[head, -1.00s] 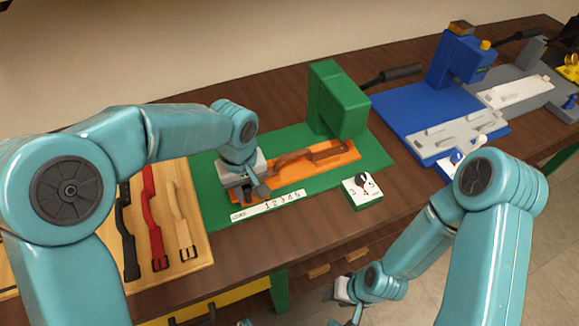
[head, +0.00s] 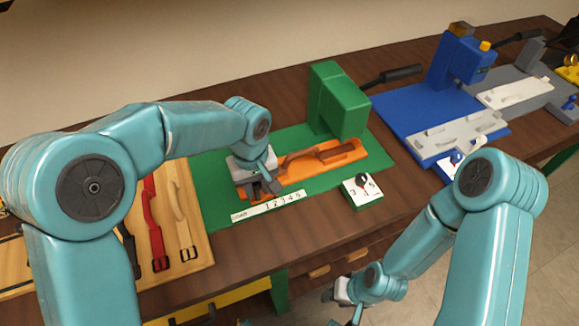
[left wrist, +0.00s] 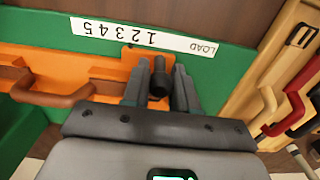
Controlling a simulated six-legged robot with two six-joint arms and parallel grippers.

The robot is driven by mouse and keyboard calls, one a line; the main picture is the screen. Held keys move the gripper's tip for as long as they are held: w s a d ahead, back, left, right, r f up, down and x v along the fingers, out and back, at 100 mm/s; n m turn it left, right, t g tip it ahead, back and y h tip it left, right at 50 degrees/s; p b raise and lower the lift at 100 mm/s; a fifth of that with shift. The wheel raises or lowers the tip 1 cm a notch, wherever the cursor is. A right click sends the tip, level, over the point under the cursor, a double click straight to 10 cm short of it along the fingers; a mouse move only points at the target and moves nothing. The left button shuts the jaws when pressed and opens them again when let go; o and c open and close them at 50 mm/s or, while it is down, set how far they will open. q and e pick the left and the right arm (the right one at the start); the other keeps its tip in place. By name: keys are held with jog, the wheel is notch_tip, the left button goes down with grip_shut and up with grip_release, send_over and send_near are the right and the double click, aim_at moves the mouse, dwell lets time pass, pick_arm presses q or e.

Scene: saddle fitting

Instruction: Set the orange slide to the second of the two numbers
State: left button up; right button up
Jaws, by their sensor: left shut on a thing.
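The orange slide (head: 318,170) lies on the green base plate (head: 218,192), with a brown strap (head: 300,157) on it. My left gripper (head: 269,190) is at the slide's near-left end. In the left wrist view it is shut on the slide's dark upright knob (left wrist: 159,80). A white scale strip (head: 268,207) marked LOAD and 1 to 5 runs along the slide's front. In the left wrist view the slide's tab (left wrist: 133,60) lies by the 1 and 2; the exact reading is unclear.
A green press (head: 338,100) with a dark lever stands behind the slide. A wooden board with straps (head: 178,225) lies to the left. A blue press (head: 460,60) and grey fixtures stand at the right. Bare table lies around the number block.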

pick_arm(q)
jog(key=shift+w+d+r, duration=0.1)
jog(key=shift+w+d, duration=0.3)
jog(key=shift+d, duration=0.45)
jog(key=shift+w+d+r, duration=0.1)
jog(key=shift+w+d, duration=0.25)
jog(key=shift+d, duration=0.5)
jog(key=shift+d, duration=0.1)
jog(key=o, duration=0.8)
jog(key=shift+s, duration=0.1)
jog(key=shift+f, duration=0.1)
notch_tip(320, 180, up, 6)
jog(key=p, duration=0.4)
